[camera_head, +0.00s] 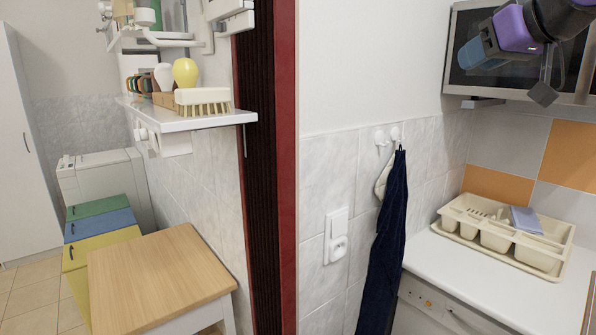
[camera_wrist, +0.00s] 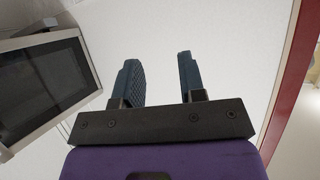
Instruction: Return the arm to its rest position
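My gripper (camera_head: 470,55) is at the upper right of the head view, raised in front of the microwave-like appliance. It has a purple body and blue fingers that point left. In the wrist view my gripper (camera_wrist: 159,72) shows two dark blue fingers standing apart. Nothing is between them, only plain white wall behind. Most of my arm is outside the head view.
The dark-fronted appliance (camera_head: 463,38) hangs close behind my gripper. Below, a cream cutlery tray (camera_head: 470,238) stands on a white counter (camera_head: 480,280). A dark blue towel (camera_head: 385,240) hangs from hooks. A red door frame (camera_head: 286,150) and shelf (camera_head: 190,121) are left.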

